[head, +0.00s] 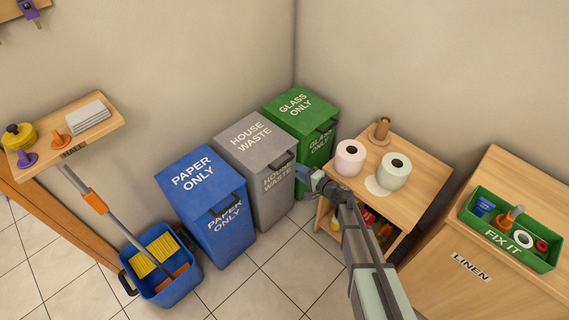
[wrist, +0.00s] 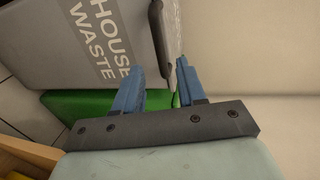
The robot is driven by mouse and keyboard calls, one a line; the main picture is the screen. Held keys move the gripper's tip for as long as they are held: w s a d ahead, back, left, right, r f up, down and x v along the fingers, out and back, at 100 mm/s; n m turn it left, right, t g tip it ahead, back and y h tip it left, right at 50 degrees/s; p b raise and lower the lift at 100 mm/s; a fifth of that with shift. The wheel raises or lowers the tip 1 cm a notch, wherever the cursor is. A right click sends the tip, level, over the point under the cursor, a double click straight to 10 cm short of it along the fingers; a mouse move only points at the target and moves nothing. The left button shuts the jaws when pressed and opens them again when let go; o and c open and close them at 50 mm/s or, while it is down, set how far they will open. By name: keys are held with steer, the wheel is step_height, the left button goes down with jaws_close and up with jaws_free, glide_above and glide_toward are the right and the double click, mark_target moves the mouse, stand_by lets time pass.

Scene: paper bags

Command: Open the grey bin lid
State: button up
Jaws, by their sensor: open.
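The grey bin (head: 262,190), marked HOUSE WASTE, stands between the blue and green bins. Its grey lid (head: 250,135) is down. A dark handle (head: 283,160) sits at the lid's front edge. My gripper (head: 310,181) is open and empty, just right of the handle and in front of the green bin. In the wrist view the grey bin (wrist: 105,20) fills the upper left, with its lettering sideways. The dark handle (wrist: 159,40) runs toward the gap between the blue fingers of my gripper (wrist: 160,66). I cannot tell whether they touch it.
The blue PAPER ONLY bin (head: 203,185) stands left, the green GLASS ONLY bin (head: 300,105) right. A wooden stand (head: 408,205) with paper rolls is close to my arm. A mop bucket (head: 170,285) stands front left. Tiled floor (head: 270,265) before the bins is clear.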

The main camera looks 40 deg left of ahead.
mark_target(284, 163)
steer(key=x, duration=0.9)
steer(key=shift+a, duration=0.15)
jaws_close()
stand_by(0.4)
